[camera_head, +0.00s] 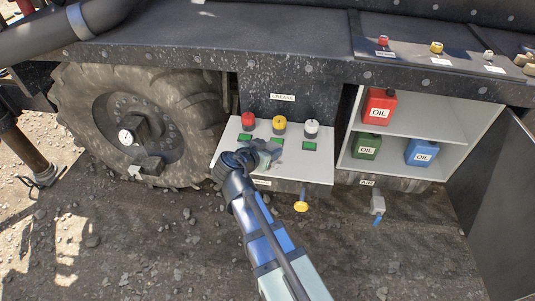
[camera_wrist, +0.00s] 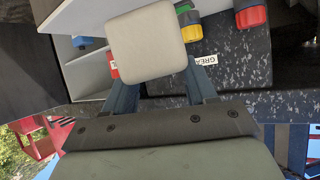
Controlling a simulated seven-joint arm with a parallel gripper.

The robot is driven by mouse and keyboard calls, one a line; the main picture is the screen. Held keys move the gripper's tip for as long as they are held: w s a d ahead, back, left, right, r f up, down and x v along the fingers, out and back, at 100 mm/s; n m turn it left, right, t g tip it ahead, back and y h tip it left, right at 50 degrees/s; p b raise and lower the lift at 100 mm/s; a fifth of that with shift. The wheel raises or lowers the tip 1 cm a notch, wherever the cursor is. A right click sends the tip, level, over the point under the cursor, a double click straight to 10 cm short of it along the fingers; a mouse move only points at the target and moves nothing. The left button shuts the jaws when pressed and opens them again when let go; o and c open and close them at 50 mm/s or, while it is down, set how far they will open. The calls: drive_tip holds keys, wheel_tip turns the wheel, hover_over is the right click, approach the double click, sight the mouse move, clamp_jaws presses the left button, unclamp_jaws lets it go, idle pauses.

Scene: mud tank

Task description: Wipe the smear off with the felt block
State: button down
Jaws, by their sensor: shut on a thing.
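My gripper (camera_wrist: 160,85) is shut on a pale beige felt block (camera_wrist: 145,42), which shows between its two blue-grey fingers in the wrist view. In the head view my gripper (camera_head: 264,152) is over the middle of the light grey shelf panel (camera_head: 308,172) under the GREASE label. The wrist hides part of the panel there. A dark greyish patch shows by the fingertips, but I cannot tell smear from gripper. The block's underside is hidden, so I cannot tell whether it touches the panel.
Red (camera_head: 248,121), yellow (camera_head: 280,124) and white (camera_head: 311,128) capped fittings stand along the panel's back, with green patches before them. A big tyre (camera_head: 85,110) is at left. An open cabinet (camera_head: 420,115) with oil cans is at right. A yellow knob (camera_head: 300,206) hangs below.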

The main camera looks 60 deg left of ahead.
drive_tip(key=shift+r, duration=0.5)
drive_tip(key=shift+r, duration=1.5)
